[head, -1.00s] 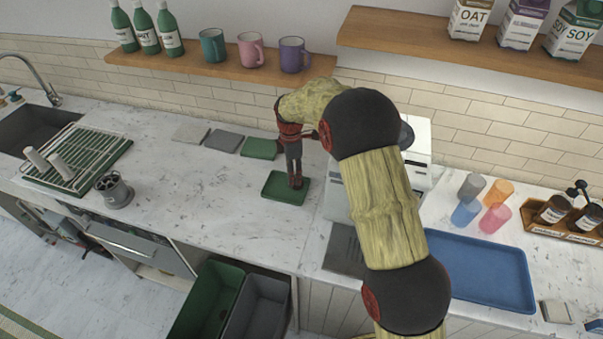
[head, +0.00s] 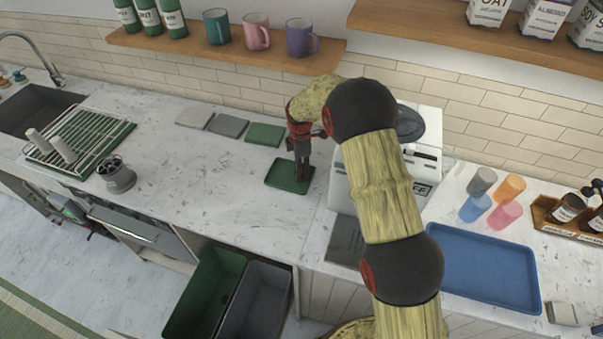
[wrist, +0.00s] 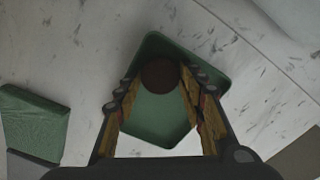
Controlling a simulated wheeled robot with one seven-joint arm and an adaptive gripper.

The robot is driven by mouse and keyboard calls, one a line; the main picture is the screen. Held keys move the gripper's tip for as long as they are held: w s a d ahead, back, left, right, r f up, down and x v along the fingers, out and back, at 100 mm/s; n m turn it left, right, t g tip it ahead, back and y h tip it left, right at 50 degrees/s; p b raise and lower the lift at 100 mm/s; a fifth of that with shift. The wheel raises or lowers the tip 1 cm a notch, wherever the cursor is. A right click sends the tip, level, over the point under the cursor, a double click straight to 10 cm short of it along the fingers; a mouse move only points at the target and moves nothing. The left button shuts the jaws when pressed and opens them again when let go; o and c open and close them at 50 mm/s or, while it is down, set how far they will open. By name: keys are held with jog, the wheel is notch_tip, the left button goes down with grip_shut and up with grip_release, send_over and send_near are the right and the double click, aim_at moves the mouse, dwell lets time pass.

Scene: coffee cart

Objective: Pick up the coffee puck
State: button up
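The coffee puck (wrist: 159,74) is a dark brown disc lying in the green tray (wrist: 152,46), near the tray's far corner in the wrist view. My gripper (wrist: 156,88) is open, with its two fingers spread and pointing down toward the puck. The puck shows between the fingertips, close to the right finger; I cannot tell whether they touch. In the head view, my gripper (head: 302,178) is low over the right side of the green tray (head: 278,178), and the puck is hidden there.
Flat square mats, one of them green (head: 265,134), lie behind the tray. A white machine (head: 345,192) stands close to the right. A metal container (head: 117,177) stands at left by the dish rack (head: 85,140). Open bins (head: 255,310) are below the counter's front edge.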

jog(key=shift+r, duration=0.1)
jog(key=c, duration=0.6)
jog(key=shift+r, duration=0.55)
notch_tip(320, 180, up, 2)
jog(key=shift+r, duration=0.15)
jog(key=s+a+r, duration=0.2)
jog(key=a+r, duration=0.1)
jog(key=a, duration=0.1)
jog(key=s+a+r+p, duration=0.1)
jog(key=s+a+r, duration=0.1)
jog(key=a+r, duration=0.1)
jog(key=s+a+r, duration=0.2)
jog(key=a+r, duration=0.1)
jog(key=a, duration=0.2)
jog(key=shift+a+r, duration=0.3)
jog(key=shift+a, duration=0.1)
